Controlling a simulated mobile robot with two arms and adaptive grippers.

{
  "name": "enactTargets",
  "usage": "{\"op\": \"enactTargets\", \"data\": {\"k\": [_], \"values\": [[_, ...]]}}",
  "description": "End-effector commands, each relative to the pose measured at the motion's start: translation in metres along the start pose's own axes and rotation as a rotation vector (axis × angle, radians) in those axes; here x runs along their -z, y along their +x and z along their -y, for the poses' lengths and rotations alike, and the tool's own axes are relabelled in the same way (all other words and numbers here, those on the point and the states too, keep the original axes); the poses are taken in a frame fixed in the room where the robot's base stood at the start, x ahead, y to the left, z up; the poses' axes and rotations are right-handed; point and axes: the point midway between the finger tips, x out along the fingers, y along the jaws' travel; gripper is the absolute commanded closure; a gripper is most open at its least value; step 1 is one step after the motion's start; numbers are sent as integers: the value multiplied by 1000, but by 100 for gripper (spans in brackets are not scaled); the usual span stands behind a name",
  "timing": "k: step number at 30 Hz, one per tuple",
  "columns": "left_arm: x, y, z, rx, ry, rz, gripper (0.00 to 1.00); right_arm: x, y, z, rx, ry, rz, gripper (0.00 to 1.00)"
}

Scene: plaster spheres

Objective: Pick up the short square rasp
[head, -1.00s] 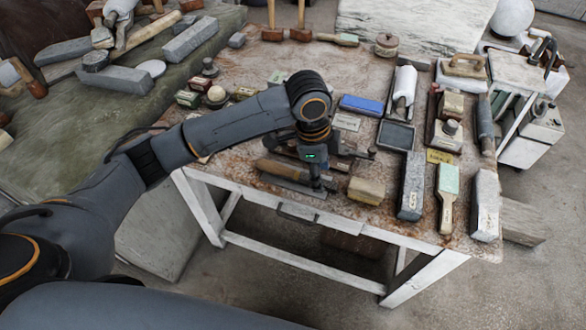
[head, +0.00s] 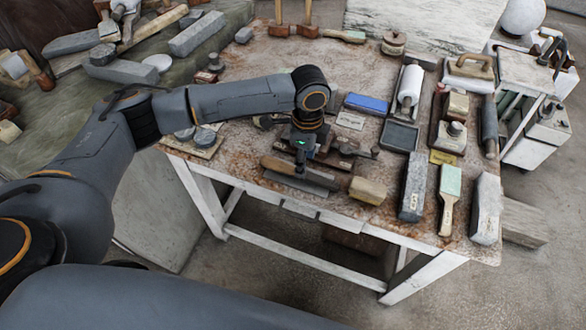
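My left gripper (head: 300,166) points down over the front edge of the brown worktable (head: 235,80), just above a flat grey tool with a wooden handle (head: 305,177). Its fingertips are small and dark against the tools, so I cannot tell whether they are open or hold anything. Dark metal tools (head: 352,150) lie just behind and to the right of the gripper, partly hidden by it. I cannot make out for certain which of these is the short square rasp. My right gripper is not in view.
A tan block (head: 367,190) lies right of the gripper. A blue box (head: 366,103), a dark tray (head: 399,136), a green-faced brush (head: 449,190) and grey blocks (head: 412,187) crowd the right side. A white cart (head: 523,80) stands beyond. Bare tabletop shows toward the back left.

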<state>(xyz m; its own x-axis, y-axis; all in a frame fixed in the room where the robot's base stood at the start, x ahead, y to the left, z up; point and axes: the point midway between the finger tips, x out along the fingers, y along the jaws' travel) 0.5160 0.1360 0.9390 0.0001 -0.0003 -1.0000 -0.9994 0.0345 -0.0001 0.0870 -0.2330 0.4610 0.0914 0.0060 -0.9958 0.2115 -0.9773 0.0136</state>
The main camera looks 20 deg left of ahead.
Motion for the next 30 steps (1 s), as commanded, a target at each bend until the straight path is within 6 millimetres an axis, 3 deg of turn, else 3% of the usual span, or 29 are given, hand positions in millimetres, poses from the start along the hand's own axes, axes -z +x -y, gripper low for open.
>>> {"op": "enactTargets", "data": {"k": [10,19,26,30], "values": [[-3,45,2,-2,-1,2,51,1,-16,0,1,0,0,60],[-2,51,2,0,1,1,51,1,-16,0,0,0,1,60],[-3,50,2,0,0,1,98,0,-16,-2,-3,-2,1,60],[-2,50,3,1,0,0,100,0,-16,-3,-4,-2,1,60]]}}
